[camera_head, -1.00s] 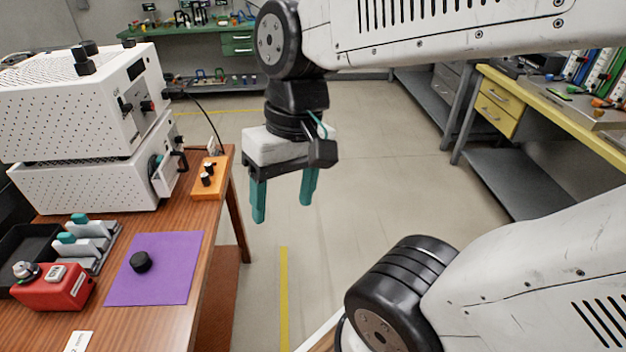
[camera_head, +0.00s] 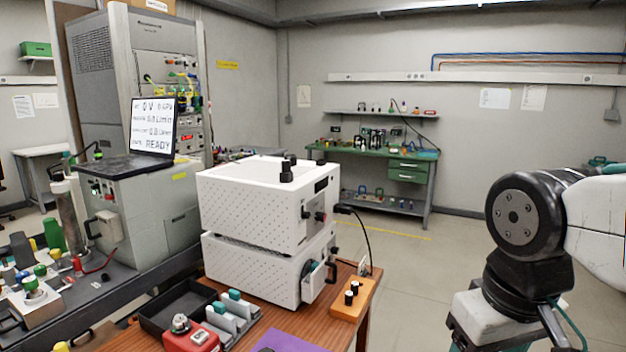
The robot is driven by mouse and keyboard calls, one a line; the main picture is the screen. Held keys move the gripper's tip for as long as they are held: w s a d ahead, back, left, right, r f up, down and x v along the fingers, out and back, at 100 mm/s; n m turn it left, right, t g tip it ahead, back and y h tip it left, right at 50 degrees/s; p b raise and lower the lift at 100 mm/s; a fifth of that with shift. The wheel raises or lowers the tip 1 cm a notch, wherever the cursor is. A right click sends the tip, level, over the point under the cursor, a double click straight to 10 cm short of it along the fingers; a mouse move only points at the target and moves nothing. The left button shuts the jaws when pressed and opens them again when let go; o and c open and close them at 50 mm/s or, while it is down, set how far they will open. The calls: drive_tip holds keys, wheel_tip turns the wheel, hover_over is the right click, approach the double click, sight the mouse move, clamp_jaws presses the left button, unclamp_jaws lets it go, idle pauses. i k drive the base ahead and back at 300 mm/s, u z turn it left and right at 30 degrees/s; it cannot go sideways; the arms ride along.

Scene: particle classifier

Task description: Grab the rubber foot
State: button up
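The rubber foot is not in this view. My gripper (camera_head: 490,322) hangs at the lower right, away from the bench and to the right of the mat. Its white and black body shows, but its fingers are almost wholly cut off by the bottom edge, so I cannot see whether they are apart.
Two stacked white perforated units (camera_head: 258,230) stand on the wooden bench (camera_head: 362,302). An orange block with black knobs (camera_head: 351,296), a black tray (camera_head: 168,303) and a red box (camera_head: 192,338) are near them. A laptop reading READY (camera_head: 152,128) is at left.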

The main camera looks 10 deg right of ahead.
sight(293, 158)
drive_tip(key=z, duration=0.75)
drive_tip(key=k, duration=1.05)
drive_tip(key=z, duration=1.15)
drive_tip(key=i, duration=1.95)
drive_tip(key=u, duration=0.65)
drive_tip(key=i, duration=1.55)
drive_tip(key=u, duration=1.55)
drive_tip(key=i, duration=0.85)
drive_tip(key=u, duration=1)
